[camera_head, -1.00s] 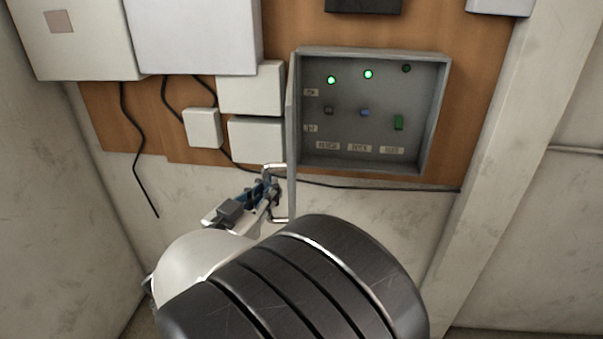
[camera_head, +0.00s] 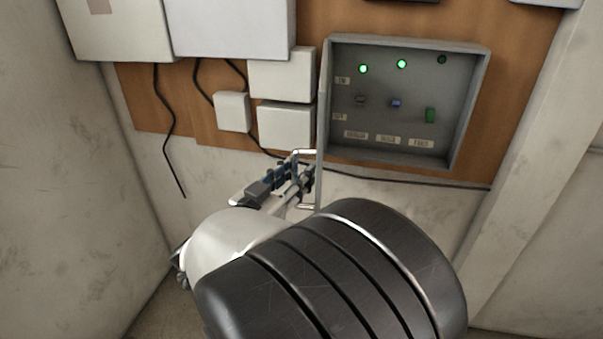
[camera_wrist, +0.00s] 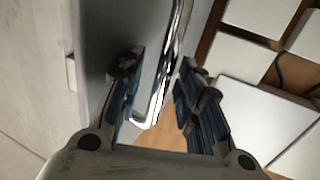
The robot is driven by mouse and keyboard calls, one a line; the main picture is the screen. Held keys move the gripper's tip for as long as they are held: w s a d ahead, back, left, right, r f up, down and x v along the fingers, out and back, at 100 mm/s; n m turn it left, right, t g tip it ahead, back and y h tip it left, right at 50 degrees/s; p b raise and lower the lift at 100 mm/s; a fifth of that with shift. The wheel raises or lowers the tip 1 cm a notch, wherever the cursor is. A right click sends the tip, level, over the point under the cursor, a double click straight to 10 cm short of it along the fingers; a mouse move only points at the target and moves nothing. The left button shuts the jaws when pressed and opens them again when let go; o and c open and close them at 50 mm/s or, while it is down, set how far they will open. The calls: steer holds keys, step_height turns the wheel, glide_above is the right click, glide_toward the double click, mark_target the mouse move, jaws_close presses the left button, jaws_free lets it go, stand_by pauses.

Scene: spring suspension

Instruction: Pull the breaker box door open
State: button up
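The grey breaker box (camera_head: 475,110) on the wall is open, its switches and green lights exposed. Its door (camera_head: 321,130) stands swung out on the left side, seen nearly edge-on in the head view. A shiny bar handle (camera_head: 303,153) sticks out from the door's left-facing side. My gripper (camera_head: 299,180) is at this handle. In the wrist view, the handle (camera_wrist: 182,25) passes between the blue-padded fingers of my gripper (camera_wrist: 160,65), beside the door face (camera_wrist: 100,30). The fingers are apart, with gaps visible beside the bar.
White boxes (camera_head: 286,125) and a larger grey-white cabinet (camera_head: 232,28) are mounted left of the breaker box. Black cables (camera_head: 168,140) hang on the wall. A pale post (camera_head: 530,130) stands to the right. The box's front is clear.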

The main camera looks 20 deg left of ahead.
step_height(320, 180, up, 10)
steer(key=w, duration=0.1)
steer(key=shift+a, duration=0.3)
steer(key=shift+r, duration=0.1)
step_height(320, 180, down, 6)
steer(key=s+d+m+g+h, duration=0.1)
steer(key=d+g, duration=0.1)
steer(key=s+a+p, duration=1.1)
steer(key=a+p, duration=0.1)
steer(key=a, duration=0.4)
steer(key=shift+s+f+p, duration=0.3)
steer(key=shift+s, duration=0.05)
stand_by(0.7)
steer(key=shift+a, duration=0.1)
steer(key=shift+r+p, duration=0.1)
steer(key=shift+p, duration=0.3)
